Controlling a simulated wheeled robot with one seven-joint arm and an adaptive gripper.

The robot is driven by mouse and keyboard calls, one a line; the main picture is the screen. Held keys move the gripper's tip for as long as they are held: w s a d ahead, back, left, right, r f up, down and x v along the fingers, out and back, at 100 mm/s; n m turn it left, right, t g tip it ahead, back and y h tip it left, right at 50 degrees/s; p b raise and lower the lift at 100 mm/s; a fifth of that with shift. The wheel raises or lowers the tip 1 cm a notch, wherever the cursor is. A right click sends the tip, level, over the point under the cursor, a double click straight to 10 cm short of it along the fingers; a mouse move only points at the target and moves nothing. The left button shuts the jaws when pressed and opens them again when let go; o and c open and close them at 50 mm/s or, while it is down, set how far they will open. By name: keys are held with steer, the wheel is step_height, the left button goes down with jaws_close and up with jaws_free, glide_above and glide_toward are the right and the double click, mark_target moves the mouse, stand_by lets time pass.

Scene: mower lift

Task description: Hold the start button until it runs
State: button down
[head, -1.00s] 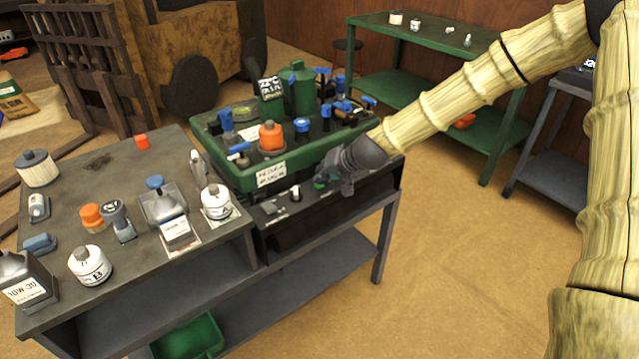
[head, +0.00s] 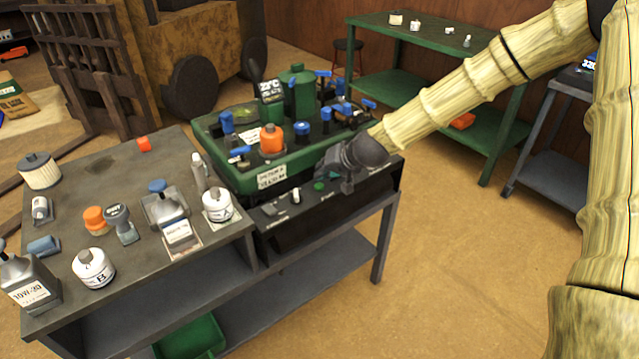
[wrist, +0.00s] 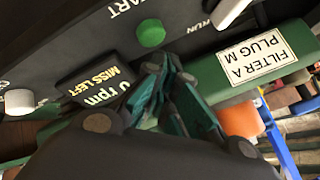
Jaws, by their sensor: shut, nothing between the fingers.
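The green round start button (head: 319,186) sits on the dark front panel (head: 290,222) below the green engine tray. In the wrist view the button (wrist: 151,34) is uncovered, with START lettered beside it. My gripper (head: 346,183) is shut and empty, just right of the button in the head view and apart from it. Its dark green fingers (wrist: 166,82) also show in the wrist view. A small display (wrist: 97,90) reads "0 rpm" and "MISS LEFT". A white switch knob (wrist: 230,12) stands near the word RUN.
The green tray (head: 225,172) with blue-capped parts and an orange filter (head: 271,138) stands right behind the panel. Another white knob (wrist: 19,101) is on the panel. The bench (head: 130,200) at left holds bottles and filters. Floor at right is open.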

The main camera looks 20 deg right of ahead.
mark_target(322, 184)
steer(key=shift+r, duration=0.1)
steer(key=shift+r+p, duration=2)
steer(key=shift+r, duration=0.4)
steer(key=shift+s+f, duration=0.1)
